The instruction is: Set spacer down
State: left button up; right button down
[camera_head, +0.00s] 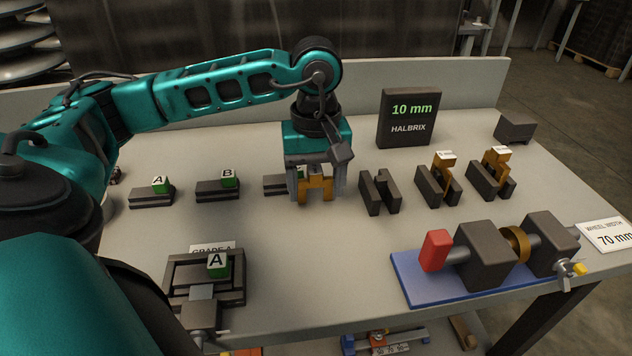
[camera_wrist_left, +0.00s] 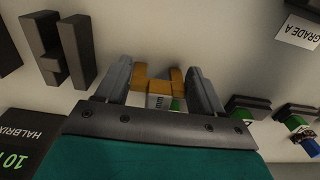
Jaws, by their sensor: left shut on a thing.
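My left gripper (camera_head: 316,196) points down over the middle of the table, shut on a yellow-orange forked spacer (camera_head: 317,184). In the left wrist view the spacer (camera_wrist_left: 157,87) sits between the two grey fingers of the gripper (camera_wrist_left: 160,82). Whether it touches the table I cannot tell. An empty dark slotted holder (camera_head: 379,193) stands just right of the gripper; it also shows in the left wrist view (camera_wrist_left: 56,52). Two more dark holders (camera_head: 430,190) (camera_head: 484,182) further right each carry a yellow spacer (camera_head: 444,165) (camera_head: 496,158). My right gripper is not in view.
Green-topped blocks A (camera_head: 160,185) and B (camera_head: 228,178) rest on dark pads at left; a third pad (camera_head: 275,186) is partly behind the gripper. A fixture (camera_head: 235,291) holds another A block. A "10 mm" display (camera_head: 406,118) stands behind; a blue-based device (camera_head: 460,292) is front right.

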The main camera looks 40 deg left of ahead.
aim_at(316, 173)
pick_arm(q)
jog(key=shift+f, duration=0.1)
jog(key=shift+f, duration=0.15)
jog(key=o, duration=1.1)
jog(key=shift+r, duration=0.35)
notch_tip(316, 173, up, 12)
jog(key=p, duration=0.2)
jog(key=shift+p, duration=0.35)
